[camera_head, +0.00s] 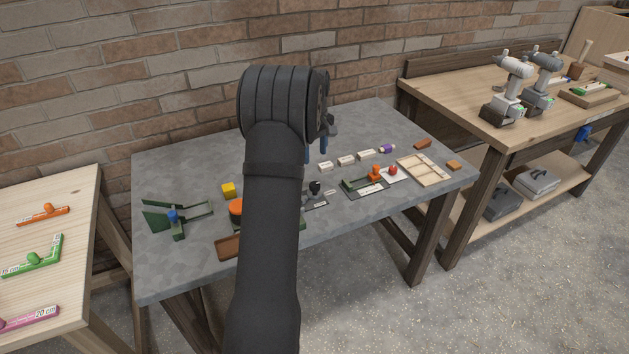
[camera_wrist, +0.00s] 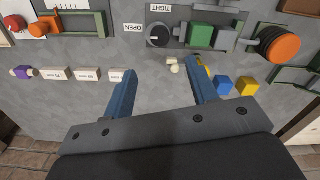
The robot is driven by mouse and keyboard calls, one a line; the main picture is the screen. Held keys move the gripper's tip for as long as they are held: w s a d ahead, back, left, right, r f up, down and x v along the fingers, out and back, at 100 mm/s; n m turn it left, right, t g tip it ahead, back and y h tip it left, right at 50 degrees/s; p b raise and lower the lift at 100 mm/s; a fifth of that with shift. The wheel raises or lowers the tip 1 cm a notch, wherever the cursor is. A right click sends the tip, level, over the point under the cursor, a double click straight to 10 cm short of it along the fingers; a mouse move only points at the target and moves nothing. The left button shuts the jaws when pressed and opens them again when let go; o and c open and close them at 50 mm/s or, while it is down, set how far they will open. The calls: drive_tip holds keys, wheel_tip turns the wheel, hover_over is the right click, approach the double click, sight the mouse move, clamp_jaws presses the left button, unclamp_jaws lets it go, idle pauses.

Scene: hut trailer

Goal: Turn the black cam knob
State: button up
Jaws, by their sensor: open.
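The black cam knob (camera_wrist: 157,38) is a round black disc on the grey table, near the top middle of the wrist view. A white OPEN label (camera_wrist: 133,28) and a white TIGHT label (camera_wrist: 160,8) lie beside it. In the head view the knob (camera_head: 315,186) shows small, just right of my arm. My gripper (camera_wrist: 163,76) has two blue fingers spread apart with nothing between them. The knob lies beyond the fingertips, apart from them. In the head view my gripper (camera_head: 316,155) is partly hidden behind my arm.
A green block (camera_wrist: 200,35) and a pale block beside the knob sit in a green holder, with an orange round part (camera_wrist: 283,45) further right. A small cream piece (camera_wrist: 173,65) lies near the fingertips. Blue (camera_wrist: 222,86) and yellow (camera_wrist: 246,86) blocks stand by the right finger.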

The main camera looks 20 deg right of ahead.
sight(315, 189)
wheel_tip(315, 189, down, 12)
drive_tip(key=shift+r, duration=0.25)
drive_tip(key=c, duration=1)
